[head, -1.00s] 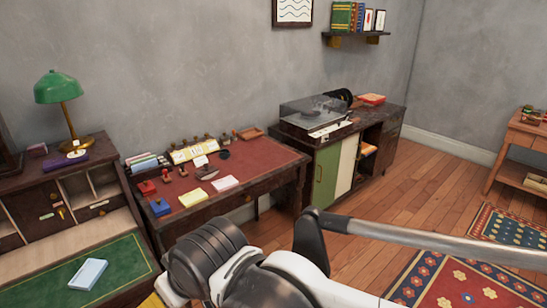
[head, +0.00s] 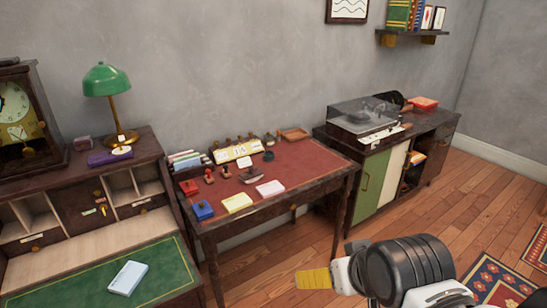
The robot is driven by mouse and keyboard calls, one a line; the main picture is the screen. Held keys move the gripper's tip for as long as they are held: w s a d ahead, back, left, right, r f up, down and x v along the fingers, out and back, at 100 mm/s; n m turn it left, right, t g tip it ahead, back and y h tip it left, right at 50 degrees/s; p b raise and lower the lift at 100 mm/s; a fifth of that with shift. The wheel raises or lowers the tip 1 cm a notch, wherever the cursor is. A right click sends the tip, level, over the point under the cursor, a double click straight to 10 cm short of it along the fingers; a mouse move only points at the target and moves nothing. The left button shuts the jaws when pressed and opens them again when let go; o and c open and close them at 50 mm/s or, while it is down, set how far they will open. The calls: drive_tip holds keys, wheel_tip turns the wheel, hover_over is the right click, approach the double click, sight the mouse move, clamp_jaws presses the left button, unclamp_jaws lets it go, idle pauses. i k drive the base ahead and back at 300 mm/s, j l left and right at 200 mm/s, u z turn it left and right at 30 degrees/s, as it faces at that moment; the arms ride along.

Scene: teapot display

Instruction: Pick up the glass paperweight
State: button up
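I cannot make out a glass paperweight for certain in the head view. The red-topped desk (head: 315,160) carries several small items, among them a dark round object (head: 268,156) whose material I cannot tell. My gripper (head: 312,279) shows at the lower middle as a yellow piece with a pale grey part behind it. It is in front of the desk, apart from it. I see nothing held, but its fingers cannot be told apart.
A writing desk (head: 150,267) with a green lamp (head: 107,80) stands at left. A turntable (head: 365,117) sits on the cabinet (head: 372,183) at right. A patterned rug (head: 487,265) lies at lower right. Wooden floor (head: 310,238) is clear before the red-topped desk.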

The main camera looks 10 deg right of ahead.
sight(269, 156)
drive_tip(key=i+l, duration=0.15)
drive_tip(key=i, duration=0.35)
drive_tip(key=i+l+u, duration=0.1)
drive_tip(key=i, duration=0.4)
drive_tip(key=i+l+u, duration=0.1)
drive_tip(key=i+l, duration=0.15)
drive_tip(key=i, duration=0.25)
